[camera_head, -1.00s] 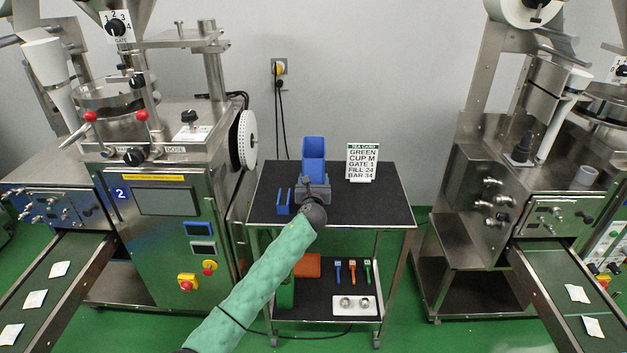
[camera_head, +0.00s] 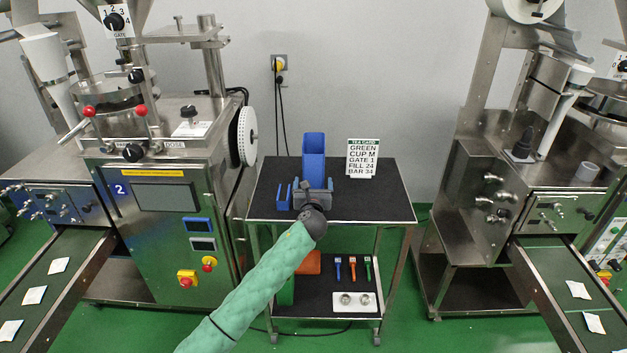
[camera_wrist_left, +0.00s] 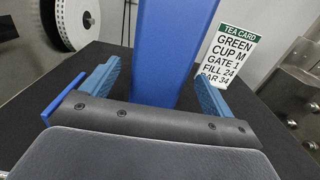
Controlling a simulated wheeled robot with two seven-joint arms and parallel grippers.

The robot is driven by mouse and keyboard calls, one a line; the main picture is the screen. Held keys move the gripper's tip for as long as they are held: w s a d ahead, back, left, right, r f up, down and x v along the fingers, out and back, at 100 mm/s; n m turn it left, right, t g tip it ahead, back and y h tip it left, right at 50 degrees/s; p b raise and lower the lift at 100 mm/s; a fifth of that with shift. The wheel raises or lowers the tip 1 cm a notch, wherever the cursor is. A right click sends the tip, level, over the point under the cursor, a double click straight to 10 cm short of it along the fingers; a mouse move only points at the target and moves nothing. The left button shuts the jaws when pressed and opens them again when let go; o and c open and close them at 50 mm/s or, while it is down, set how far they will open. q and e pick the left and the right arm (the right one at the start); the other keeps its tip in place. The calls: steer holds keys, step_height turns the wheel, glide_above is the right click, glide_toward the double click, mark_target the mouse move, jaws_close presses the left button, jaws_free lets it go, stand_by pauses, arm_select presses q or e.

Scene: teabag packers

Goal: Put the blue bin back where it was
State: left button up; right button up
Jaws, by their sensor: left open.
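The blue bin (camera_head: 313,150) stands upright on the black top of the cart (camera_head: 385,200), near its back edge. It also fills the upper middle of the left wrist view (camera_wrist_left: 170,45). My left gripper (camera_head: 313,186) is in front of the bin, low over the cart top. Its jaws are open, and in the left wrist view (camera_wrist_left: 160,72) one finger shows on each side of the bin with gaps beside it. The bin's lower part is hidden behind the gripper in the head view. My right gripper is not in view.
A small blue bracket (camera_head: 283,198) is on the cart top just left of the gripper. A tea card (camera_head: 362,158) stands right of the bin. The cart's right half is clear. Steel packing machines flank the cart, and its lower shelf holds coloured tools (camera_head: 352,270).

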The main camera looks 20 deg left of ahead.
arm_select(q)
steer(key=b+v, duration=0.1)
steer(key=v, duration=0.6)
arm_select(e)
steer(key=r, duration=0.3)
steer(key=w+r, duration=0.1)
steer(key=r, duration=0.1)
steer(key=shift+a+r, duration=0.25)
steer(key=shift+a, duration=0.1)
arm_select(q)
steer(key=shift+s, duration=0.1)
